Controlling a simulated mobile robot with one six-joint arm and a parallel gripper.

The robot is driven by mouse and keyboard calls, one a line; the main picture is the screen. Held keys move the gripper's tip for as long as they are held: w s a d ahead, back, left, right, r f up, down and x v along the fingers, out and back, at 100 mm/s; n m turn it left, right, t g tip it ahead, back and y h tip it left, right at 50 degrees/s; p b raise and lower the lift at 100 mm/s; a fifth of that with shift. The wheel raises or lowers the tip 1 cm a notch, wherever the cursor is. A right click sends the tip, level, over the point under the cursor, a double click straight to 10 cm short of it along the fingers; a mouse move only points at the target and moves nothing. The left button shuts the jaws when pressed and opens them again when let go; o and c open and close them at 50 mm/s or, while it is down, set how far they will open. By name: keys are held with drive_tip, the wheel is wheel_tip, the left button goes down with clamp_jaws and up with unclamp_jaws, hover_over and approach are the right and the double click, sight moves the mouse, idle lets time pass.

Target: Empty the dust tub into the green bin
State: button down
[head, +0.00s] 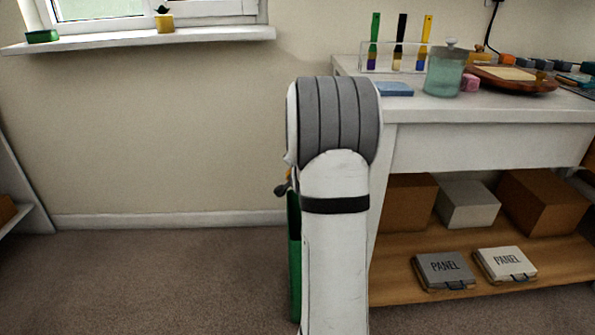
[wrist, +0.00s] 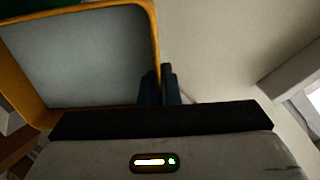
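The dust tub (wrist: 153,25) shows in the wrist view as a yellow-rimmed shape with a flat grey-blue face, filling the upper left. My gripper (wrist: 160,80) has its two dark fingers close together at the tub's right rim, and they appear shut on it. In the head view my arm hides nearly all of the gripper and tub; only a small yellow bit and a dark bit show at its left edge. The green bin (head: 294,250) stands on the floor, mostly hidden behind my arm. Whether dust is in the tub or bin I cannot tell.
A white workbench (head: 480,110) stands right of my arm, with brushes, a lidded jar (head: 444,75) and other items on top. Its lower shelf (head: 400,280) holds boxes and two panel cases. The carpet (head: 140,270) at left is clear, below a windowsill (head: 140,38).

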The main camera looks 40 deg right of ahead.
drive_tip(key=shift+s+a+t+h+b, duration=0.25)
drive_tip(key=shift+s+t+h+b, duration=0.4)
drive_tip(key=shift+b, duration=1.25)
drive_tip(key=shift+a+t+p, duration=0.1)
drive_tip(key=shift+t+p, duration=0.25)
drive_tip(key=shift+p, duration=0.05)
drive_tip(key=t, duration=0.1)
drive_tip(key=s+a+t+h, duration=0.1)
drive_tip(key=t, duration=0.1)
drive_tip(key=shift+s+f+h, duration=0.2)
drive_tip(key=shift+s+h, duration=0.05)
drive_tip(key=shift+s+a+t+h, duration=0.2)
drive_tip(key=shift+s+t+h, duration=0.15)
drive_tip(key=shift+t+h, duration=0.2)
